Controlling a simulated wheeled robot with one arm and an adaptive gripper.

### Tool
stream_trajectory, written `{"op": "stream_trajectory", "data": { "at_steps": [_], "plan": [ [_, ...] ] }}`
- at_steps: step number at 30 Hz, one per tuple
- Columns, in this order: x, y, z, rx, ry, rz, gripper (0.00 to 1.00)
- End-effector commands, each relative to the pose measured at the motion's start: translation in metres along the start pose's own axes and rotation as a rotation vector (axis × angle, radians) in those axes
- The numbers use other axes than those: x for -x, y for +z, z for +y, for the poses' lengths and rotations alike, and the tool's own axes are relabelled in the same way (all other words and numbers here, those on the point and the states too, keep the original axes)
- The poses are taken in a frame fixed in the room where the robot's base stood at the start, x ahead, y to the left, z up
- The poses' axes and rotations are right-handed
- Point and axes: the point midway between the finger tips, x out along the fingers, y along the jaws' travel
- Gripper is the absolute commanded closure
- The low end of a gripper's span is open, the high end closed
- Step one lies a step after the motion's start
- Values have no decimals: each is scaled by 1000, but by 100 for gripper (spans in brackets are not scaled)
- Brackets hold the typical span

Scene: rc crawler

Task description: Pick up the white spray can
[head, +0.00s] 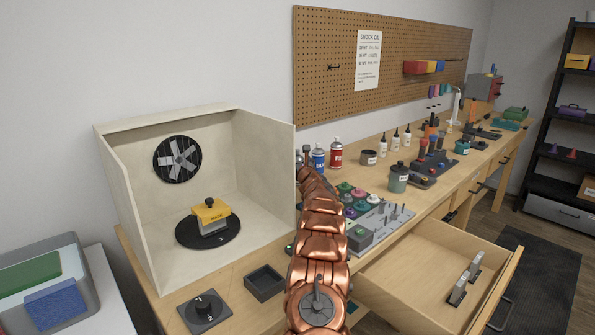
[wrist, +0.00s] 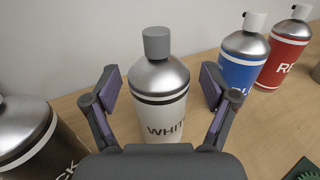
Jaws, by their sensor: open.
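The white spray can (wrist: 159,100) stands upright in the middle of the wrist view. It has a grey cap, a silver shoulder and a label that reads "WHIT", with the rest cut off. My gripper (wrist: 160,88) is open, with one finger on each side of the can and gaps visible between the fingers and the can. In the head view my copper arm reaches toward the row of cans by the wall; the white can cannot be made out there.
A black-labelled can (wrist: 25,135) stands close to the left finger. A blue can (wrist: 243,55) and a red can (wrist: 286,48) stand to the right; they also show in the head view. A spray booth (head: 265,165) is at left, and an open drawer (head: 425,270) is at right.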

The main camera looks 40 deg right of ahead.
Motion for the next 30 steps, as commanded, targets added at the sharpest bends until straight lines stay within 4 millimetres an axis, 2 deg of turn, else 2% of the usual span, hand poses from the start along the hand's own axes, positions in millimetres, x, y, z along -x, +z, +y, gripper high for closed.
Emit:
{"op": "stream_trajectory", "data": {
  "at_steps": [4, 24, 30],
  "plan": [
    [0, 0, 0, 0, 0, 1, 16],
    [0, -1, 1, 0, 1, 1, 86],
    [0, -1, 1, 0, 1, 1, 88]
  ]
}}
